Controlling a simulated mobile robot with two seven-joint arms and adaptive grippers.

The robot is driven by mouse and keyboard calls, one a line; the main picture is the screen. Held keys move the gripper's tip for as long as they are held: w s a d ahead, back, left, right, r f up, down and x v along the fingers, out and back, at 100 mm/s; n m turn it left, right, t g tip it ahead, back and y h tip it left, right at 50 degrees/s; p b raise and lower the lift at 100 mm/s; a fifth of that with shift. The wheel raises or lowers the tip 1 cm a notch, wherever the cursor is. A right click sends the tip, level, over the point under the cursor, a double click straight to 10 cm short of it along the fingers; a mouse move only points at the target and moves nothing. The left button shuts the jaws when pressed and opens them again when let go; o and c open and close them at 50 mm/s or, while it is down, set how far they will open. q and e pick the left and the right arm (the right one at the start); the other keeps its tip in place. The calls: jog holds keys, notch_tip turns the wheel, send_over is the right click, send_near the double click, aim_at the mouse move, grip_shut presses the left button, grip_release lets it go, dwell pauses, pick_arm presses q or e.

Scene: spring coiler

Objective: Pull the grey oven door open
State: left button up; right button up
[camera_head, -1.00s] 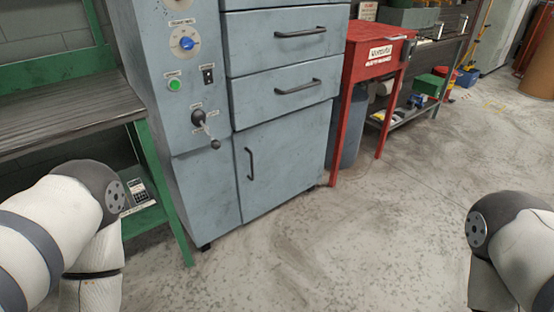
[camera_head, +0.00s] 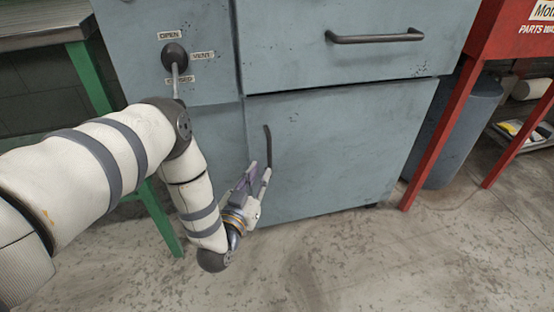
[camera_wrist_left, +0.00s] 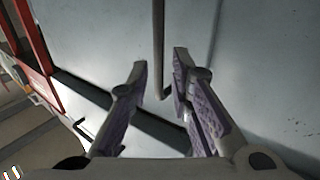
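The grey oven door (camera_head: 335,150) is the lower panel of the blue-grey cabinet and looks closed. Its dark vertical bar handle (camera_head: 268,147) is at the door's left side. My left gripper (camera_head: 259,172) is in front of the door at the lower end of the handle. In the left wrist view the fingers (camera_wrist_left: 158,85) are spread apart. The handle (camera_wrist_left: 158,45) shows between and just beyond the fingertips there; I cannot tell whether either finger touches it. My right gripper is not in view.
A drawer with a horizontal handle (camera_head: 375,37) is above the door. A valve lever (camera_head: 175,62) is at the upper left, above my left arm. A red stand (camera_head: 440,135) and a grey bin (camera_head: 462,125) are at the right. The floor before the door is clear.

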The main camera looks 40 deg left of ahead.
aim_at(268, 160)
pick_arm(q)
jog(key=b+x, duration=0.1)
jog(key=x, duration=0.6)
jog(key=shift+w+f+b, duration=0.1)
jog(key=shift+f+b, duration=0.05)
jog(key=shift+b, duration=0.15)
jog(key=shift+c, duration=0.6)
grip_shut()
